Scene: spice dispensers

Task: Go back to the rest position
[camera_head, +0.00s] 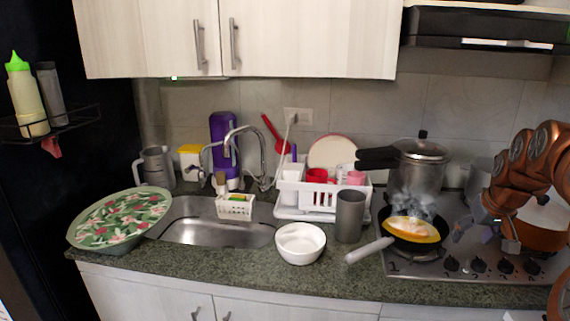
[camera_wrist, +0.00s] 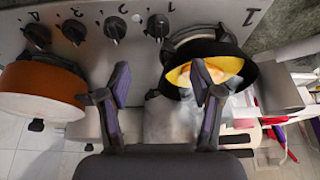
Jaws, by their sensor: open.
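My gripper (camera_head: 487,238) is over the stove at the right of the head view, and it is open and empty. In the wrist view my gripper (camera_wrist: 162,76) shows two spread fingers with nothing between them. A black frying pan (camera_head: 399,243) with yellow food (camera_head: 412,229) and rising smoke or steam sits just left of my gripper. The pan (camera_wrist: 246,75) and food (camera_wrist: 222,72) also show beyond the right finger in the wrist view. A green-capped bottle (camera_head: 27,98) and a grey dispenser (camera_head: 51,93) stand in a black rack at the far left, away from my gripper.
An orange pot (camera_head: 543,240) is close by my arm at right; it also shows in the wrist view (camera_wrist: 40,88). A pressure cooker (camera_head: 420,168) stands behind the pan. A grey cup (camera_head: 349,217), white bowl (camera_head: 300,244) and dish rack (camera_head: 300,213) are left of the stove.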

